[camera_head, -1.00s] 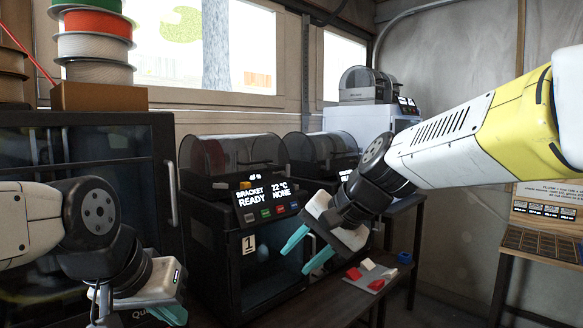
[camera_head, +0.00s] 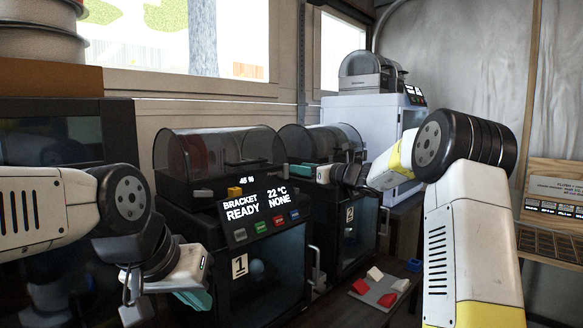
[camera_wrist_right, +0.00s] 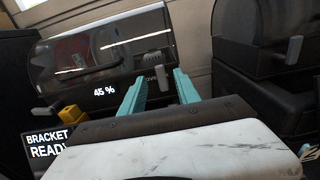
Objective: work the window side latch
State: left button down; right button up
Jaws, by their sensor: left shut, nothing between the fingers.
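Printer 1 (camera_head: 262,270) has a smoky clear lid (camera_head: 220,150), which looks closed. In the right wrist view, a grey tab (camera_wrist_right: 152,57) on the lid's right part stands just beyond my fingertips, and another grey tab (camera_wrist_right: 44,113) sits low on its left. I cannot tell which is the window side latch. My right gripper (camera_wrist_right: 160,86) is open at the lid's right end; the wrist view does not show clear contact. In the head view its teal fingers (camera_head: 300,170) point left at the lid. My left gripper (camera_head: 195,299) is shut and empty, low in front of the printer.
Printer 2 (camera_head: 352,235) stands close on the right, with its own lid (camera_head: 330,140). Printer 1's screen (camera_head: 262,208) reads BRACKET READY, with a yellow block (camera_head: 235,191) above it. A grey plate (camera_head: 378,291) with red and white pieces lies on the bench.

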aim_at(288, 166)
jog(key=x, duration=0.5)
jog(key=shift+a, duration=0.1)
grip_shut()
